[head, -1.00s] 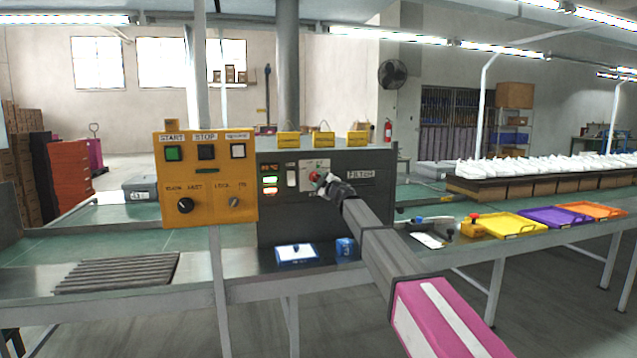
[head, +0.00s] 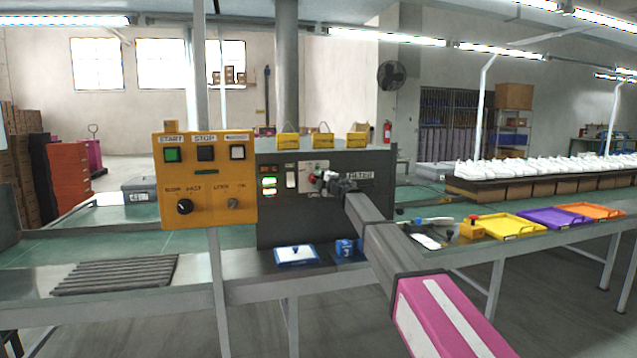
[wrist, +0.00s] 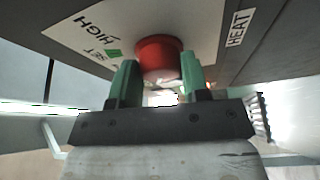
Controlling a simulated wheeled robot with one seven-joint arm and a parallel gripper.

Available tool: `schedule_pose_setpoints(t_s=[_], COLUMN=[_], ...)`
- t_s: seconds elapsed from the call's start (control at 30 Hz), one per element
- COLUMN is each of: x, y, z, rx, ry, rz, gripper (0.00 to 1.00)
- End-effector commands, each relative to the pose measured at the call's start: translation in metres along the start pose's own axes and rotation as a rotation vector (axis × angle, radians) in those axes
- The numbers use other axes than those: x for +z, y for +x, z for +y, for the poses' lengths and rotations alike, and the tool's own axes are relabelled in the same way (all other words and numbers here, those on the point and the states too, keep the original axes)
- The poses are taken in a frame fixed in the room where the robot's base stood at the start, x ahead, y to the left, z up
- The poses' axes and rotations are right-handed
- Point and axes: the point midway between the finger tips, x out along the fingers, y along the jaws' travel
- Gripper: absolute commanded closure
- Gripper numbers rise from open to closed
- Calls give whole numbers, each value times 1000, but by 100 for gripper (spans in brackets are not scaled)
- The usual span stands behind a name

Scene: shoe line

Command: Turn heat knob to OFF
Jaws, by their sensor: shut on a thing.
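The red heat knob (wrist: 158,56) stands out from a pale plate marked HIGH and SET, beside a HEAT label (wrist: 237,27), in the wrist view. My gripper (wrist: 157,80) has its two green fingers shut on the knob, one on each side. In the head view the knob (head: 314,177) shows small on the dark control box (head: 285,222), with my gripper (head: 322,180) reaching it from the right. A small green mark lies by the SET lettering. The knob's pointer and the OFF marking cannot be made out.
The yellow START/STOP panel (head: 204,218) stands left of the box. A white rocker switch (head: 291,177) and lit displays (head: 269,187) sit left of the knob. A blue-and-white tray (head: 297,256) and a blue container (head: 345,248) lie below.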

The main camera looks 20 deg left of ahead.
Motion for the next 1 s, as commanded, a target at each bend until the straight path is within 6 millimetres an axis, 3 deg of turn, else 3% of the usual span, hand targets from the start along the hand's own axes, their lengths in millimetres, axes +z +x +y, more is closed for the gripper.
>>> schedule_pose_setpoints(t_s=[0.2,0.23,0.3,0.67,0.87,1.0], x=[-1,-1,-1,0,-1,-2], y=[0,0,0,-3,-22,-46], z=[0,0,0,0,-1,-1], rx=[-1,-1,-1,0,0,0], ry=[-2,-2,-2,0,0,0], rz=[2,2,2,0,0,0], gripper=[81,48,32,32,32,32])
